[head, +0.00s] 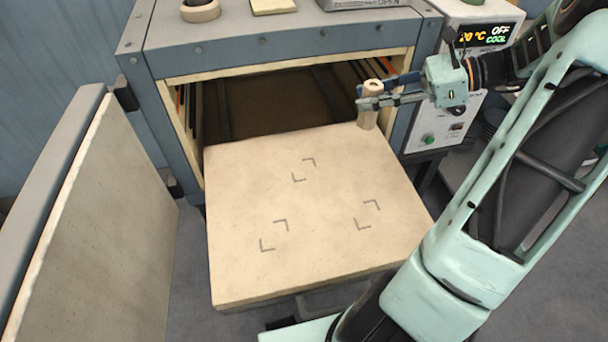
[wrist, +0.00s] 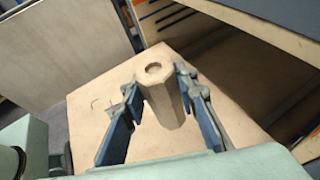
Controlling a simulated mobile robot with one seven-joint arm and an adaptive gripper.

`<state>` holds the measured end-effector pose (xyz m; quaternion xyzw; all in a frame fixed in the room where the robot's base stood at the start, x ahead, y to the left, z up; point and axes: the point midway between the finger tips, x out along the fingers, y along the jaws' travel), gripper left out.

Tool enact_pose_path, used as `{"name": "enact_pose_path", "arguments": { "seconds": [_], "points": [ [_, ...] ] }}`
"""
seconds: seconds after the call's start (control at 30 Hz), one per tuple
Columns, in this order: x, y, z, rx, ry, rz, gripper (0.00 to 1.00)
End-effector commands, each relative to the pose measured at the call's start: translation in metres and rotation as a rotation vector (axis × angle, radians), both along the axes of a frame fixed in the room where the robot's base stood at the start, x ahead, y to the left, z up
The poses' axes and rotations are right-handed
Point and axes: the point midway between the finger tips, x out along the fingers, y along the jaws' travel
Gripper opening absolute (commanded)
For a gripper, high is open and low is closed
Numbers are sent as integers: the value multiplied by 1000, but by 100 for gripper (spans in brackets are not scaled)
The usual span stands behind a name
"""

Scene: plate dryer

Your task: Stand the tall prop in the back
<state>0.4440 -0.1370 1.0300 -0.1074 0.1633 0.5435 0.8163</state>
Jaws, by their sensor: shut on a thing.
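The tall prop (head: 369,117) is a tan, faceted post with a round hole in its top. In the head view it is upright at the back right corner of the pale shelf (head: 240,240), near the kiln opening. It also shows in the wrist view (wrist: 164,97), between the two fingers. My gripper (head: 375,95) is shut on it from the right, near its upper part. In the wrist view my gripper (wrist: 160,95) has a finger along each side of the prop. The prop's base looks at shelf level; I cannot tell whether it touches.
Three bracket marks, one of them at the back (head: 304,169), lie on the otherwise bare shelf. The open door (head: 110,230) stands at the left. The kiln frame (head: 402,110) is close behind and right of the prop. A control box (head: 485,40) stands at right.

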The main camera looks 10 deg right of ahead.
Motion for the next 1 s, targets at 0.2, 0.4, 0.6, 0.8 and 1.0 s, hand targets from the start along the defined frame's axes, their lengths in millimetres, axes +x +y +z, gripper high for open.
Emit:
{"name": "enact_pose_path", "arguments": {
  "seconds": [0.2, 0.4, 0.6, 0.8, 1.0],
  "points": [
    [2, 34, -15, 4, 1, 6, 0],
    [8, 84, -38, 3, 1, 7, 0],
    [12, 112, -69, 5, 2, 4, 0],
    [14, 123, -81, 2, -1, 3, 0],
    [16, 138, -110, 5, 2, 2, 0]
  ]
}}
